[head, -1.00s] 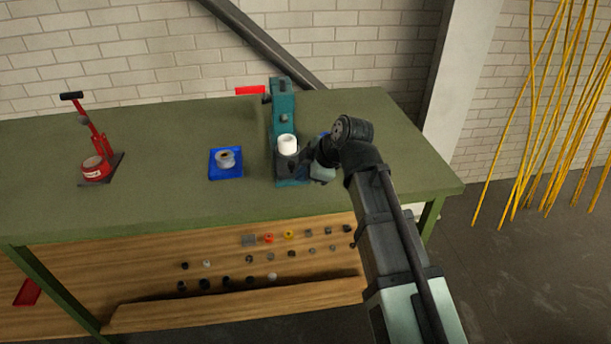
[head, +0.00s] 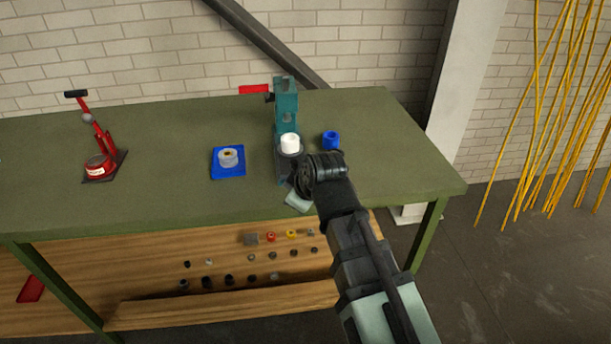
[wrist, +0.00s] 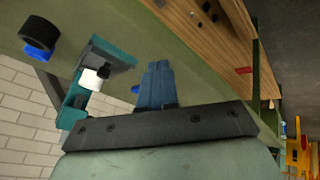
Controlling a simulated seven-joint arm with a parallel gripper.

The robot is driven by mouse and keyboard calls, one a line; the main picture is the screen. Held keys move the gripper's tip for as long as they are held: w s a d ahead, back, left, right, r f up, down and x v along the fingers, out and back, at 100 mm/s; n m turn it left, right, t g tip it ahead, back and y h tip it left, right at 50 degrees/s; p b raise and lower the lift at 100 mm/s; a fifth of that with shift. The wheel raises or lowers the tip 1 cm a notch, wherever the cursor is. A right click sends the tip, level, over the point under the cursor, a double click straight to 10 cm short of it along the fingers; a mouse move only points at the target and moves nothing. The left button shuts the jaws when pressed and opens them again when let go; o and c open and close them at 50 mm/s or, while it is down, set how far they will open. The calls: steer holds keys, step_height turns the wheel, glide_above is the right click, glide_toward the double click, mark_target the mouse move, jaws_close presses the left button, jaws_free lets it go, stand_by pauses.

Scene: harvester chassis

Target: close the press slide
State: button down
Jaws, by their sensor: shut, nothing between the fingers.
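The teal press (head: 286,108) stands upright near the back of the green bench, with a white cylinder (head: 290,143) on the dark part at its front, which I take for the slide. In the wrist view the press (wrist: 76,104) and the white cylinder (wrist: 90,79) are left of my fingers. My gripper (wrist: 157,68) is shut and empty, its fingers together and apart from the press in that picture. In the head view my wrist is just in front and right of the press base; it hides my fingertips and part of the base.
A blue cup (head: 331,141) stands right of the press. A blue tray (head: 229,174) with a grey ring-like part is to its left. A red press (head: 98,160) stands far left. The bench (head: 150,200) is clear between them. A shelf of small parts lies below.

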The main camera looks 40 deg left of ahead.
steer(key=w+d+r+m+t, duration=0.1)
steer(key=w+m+t, duration=0.1)
steer(key=m, duration=1.3)
steer(key=w+r+m+t, duration=0.1)
steer(key=w+m+t, duration=0.15)
steer(key=m, duration=1.15)
steer(key=shift+g, duration=0.35)
steer(key=x, duration=1)
steer(key=shift+w+r, duration=0.1)
steer(key=shift+w+a+r, duration=0.1)
steer(key=shift+w+a, duration=0.65)
steer(key=shift+w, duration=0.1)
steer(key=shift+w+a, duration=0.5)
